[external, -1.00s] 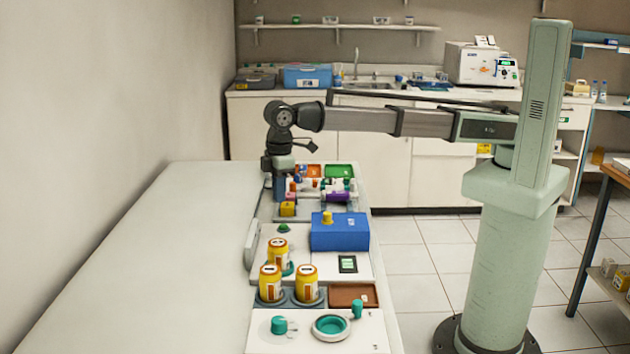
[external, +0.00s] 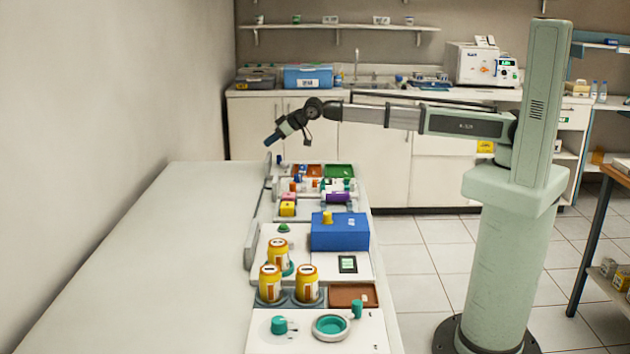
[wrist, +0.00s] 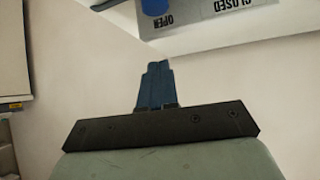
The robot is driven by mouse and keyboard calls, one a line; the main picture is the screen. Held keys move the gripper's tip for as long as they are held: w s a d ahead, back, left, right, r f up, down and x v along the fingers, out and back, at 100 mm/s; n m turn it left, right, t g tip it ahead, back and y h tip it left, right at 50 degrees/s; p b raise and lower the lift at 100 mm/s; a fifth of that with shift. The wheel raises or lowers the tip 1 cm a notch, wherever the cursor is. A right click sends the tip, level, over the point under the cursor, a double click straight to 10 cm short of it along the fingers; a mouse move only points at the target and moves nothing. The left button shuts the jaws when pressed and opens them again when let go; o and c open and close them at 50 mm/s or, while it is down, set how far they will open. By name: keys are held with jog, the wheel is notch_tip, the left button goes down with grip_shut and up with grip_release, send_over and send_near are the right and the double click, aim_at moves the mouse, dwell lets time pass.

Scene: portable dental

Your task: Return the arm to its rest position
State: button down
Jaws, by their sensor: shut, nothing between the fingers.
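My gripper (external: 270,142) is raised in the air above the far end of the bench and tilted down to the left. Its blue fingers (wrist: 156,84) are shut together with nothing between them, as the wrist view shows. My arm reaches left from its green column and is nearly straight. Below the gripper, apart from it, lie the trays with small coloured parts on the bench.
The bench (external: 165,260) is bare on its left side. A blue box (external: 340,232), several yellow jars (external: 270,285) and a green tray (external: 338,171) stand along its right side.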

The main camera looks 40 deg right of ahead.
jog(key=w+d+f+m+t+h, duration=0.1)
jog(key=w+d+t, duration=0.15)
jog(key=d, duration=0.75)
jog(key=w+d+f+m+t, duration=0.15)
jog(key=w+d, duration=0.25)
jog(key=d, duration=0.6)
jog(key=s+d+f+m+g+h, duration=0.1)
jog(key=s+d+f+g, duration=0.1)
jog(key=s+d+f, duration=0.45)
jog(key=s+d+f+g+h, duration=0.15)
jog(key=d+f, duration=0.25)
jog(key=f, duration=0.6)
jog(key=s+d+f+m+g+h, duration=0.1)
jog(key=s+d+f+g, duration=0.3)
jog(key=f, duration=0.5)
jog(key=s+d+f+g+h, duration=0.1)
jog(key=s+d+f+g, duration=0.2)
jog(key=s+d+f, duration=0.6)
jog(key=s+d+f+g+h, duration=0.15)
jog(key=s+d+f, duration=0.25)
jog(key=s+f, duration=0.5)
jog(key=s+d+f+m+g, duration=0.1)
jog(key=s+d+g, duration=0.1)
jog(key=s, duration=1.1)
jog(key=s+d+f+m+g+y, duration=0.1)
jog(key=s+d+g, duration=0.2)
jog(key=s, duration=1.1)
jog(key=g, duration=0.2)
jog(key=shift+d+g, duration=0.3)
jog(key=shift+d, duration=0.05)
